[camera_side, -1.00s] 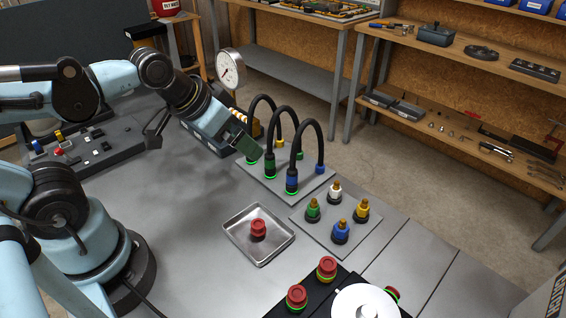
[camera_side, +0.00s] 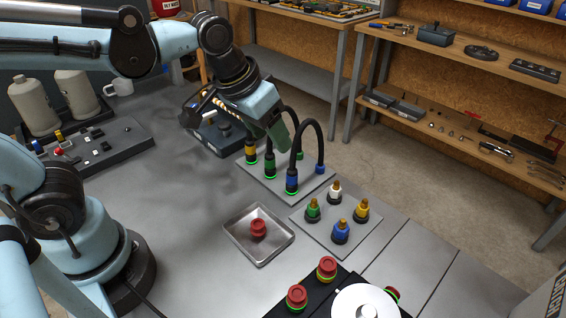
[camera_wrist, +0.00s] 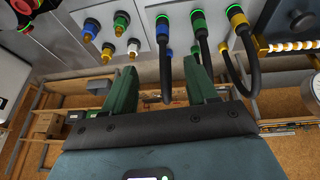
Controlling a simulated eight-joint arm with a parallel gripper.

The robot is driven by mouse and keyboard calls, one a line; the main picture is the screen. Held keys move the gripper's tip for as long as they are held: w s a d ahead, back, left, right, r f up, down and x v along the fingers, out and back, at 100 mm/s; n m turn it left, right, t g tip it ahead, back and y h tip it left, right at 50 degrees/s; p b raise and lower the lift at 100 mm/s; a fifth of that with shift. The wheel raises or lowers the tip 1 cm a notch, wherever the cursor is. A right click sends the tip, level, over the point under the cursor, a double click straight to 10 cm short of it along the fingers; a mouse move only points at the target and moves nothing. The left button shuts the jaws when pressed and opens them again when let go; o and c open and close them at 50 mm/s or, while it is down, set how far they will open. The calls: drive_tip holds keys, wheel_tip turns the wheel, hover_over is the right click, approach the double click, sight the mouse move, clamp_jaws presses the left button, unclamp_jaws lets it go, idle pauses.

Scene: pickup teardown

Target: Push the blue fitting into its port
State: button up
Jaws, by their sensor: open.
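A blue fitting (camera_side: 292,178) on a black looped hose stands upright at the front of the grey hose plate (camera_side: 271,187), with a lit green ring at its base. In the wrist view this blue fitting (camera_wrist: 162,22) is at the top. The hose's other blue end (camera_side: 320,168) sits at the plate's far side; whether it is fully seated cannot be told. My gripper (camera_side: 278,138) is open above the plate, close to the hose loops. In the wrist view its green fingers (camera_wrist: 160,68) stand apart, with the blue-fitted hose showing between them; no grip shows.
Green (camera_side: 270,166) and yellow (camera_side: 251,152) hose fittings stand beside the blue one. A second plate (camera_side: 318,232) holds separate green, white, yellow and blue (camera_side: 340,232) connectors. A tray (camera_side: 262,257) holds a red knob. Open table lies left of the tray.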

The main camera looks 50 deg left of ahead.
drive_tip(key=w+d+g, duration=0.2)
drive_tip(key=w+d, duration=0.1)
drive_tip(key=d, duration=0.5)
drive_tip(key=g, duration=0.3)
approach(342, 222)
drive_tip(key=shift+y, duration=0.4)
drive_tip(key=f, duration=1.1)
drive_tip(key=shift+s+d+f, duration=0.1)
drive_tip(key=shift+s+d, duration=0.05)
drive_tip(key=shift+d, duration=0.2)
clamp_jaws()
